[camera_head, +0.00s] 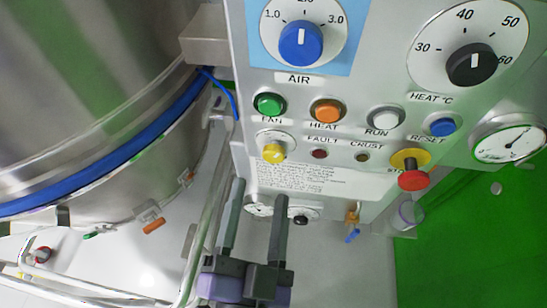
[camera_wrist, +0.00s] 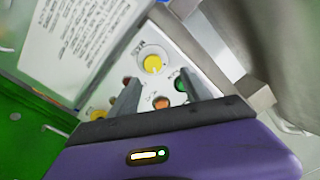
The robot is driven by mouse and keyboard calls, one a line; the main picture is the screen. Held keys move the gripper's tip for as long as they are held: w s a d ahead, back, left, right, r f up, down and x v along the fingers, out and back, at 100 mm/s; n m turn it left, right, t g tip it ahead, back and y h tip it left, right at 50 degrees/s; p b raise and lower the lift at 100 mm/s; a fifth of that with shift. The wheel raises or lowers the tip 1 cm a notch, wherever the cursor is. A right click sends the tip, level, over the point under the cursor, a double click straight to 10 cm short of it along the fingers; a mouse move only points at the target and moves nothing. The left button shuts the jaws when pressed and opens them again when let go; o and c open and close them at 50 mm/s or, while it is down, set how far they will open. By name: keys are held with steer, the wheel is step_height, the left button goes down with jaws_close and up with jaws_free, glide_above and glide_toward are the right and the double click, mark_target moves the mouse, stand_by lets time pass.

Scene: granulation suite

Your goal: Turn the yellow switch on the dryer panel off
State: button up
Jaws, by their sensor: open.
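The yellow switch (camera_head: 274,152) is a small round knob on a pale dial plate at the left of the grey dryer panel (camera_head: 340,95), below the green FAN button. In the wrist view the yellow switch (camera_wrist: 153,64) shows on its white plate, beyond the fingertips and unobstructed. My gripper (camera_head: 260,190) is below the switch in the head view, its two dark fingers apart and pointing up at the panel. In the wrist view my gripper (camera_wrist: 157,88) has empty space between its fingers. It appears apart from the switch. The switch's pointer direction is too small to tell.
The green button (camera_head: 269,104), orange button (camera_head: 327,111) and red stop button (camera_head: 413,180) sit near the switch. The blue AIR knob (camera_head: 301,43) and black HEAT knob (camera_head: 471,65) are above. A large steel vessel (camera_head: 90,80) stands at left. A small tap (camera_head: 352,216) hangs below the panel.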

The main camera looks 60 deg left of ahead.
mark_target(272, 159)
steer(key=shift+m, duration=0.6)
steer(key=shift+w+f+p+x, duration=0.1)
steer(key=shift+f+p+x, duration=0.2)
steer(key=shift+x, duration=1)
steer(key=shift+w+f+p+x, duration=0.15)
steer(key=shift+p+x, duration=0.2)
steer(key=shift+x, duration=0.95)
steer(key=shift+s+f+p+x, duration=0.1)
steer(key=shift+f+p+x, duration=0.2)
steer(key=shift+x, duration=1)
steer(key=shift+d+r, duration=0.1)
steer(key=shift+d, duration=0.05)
jaws_close()
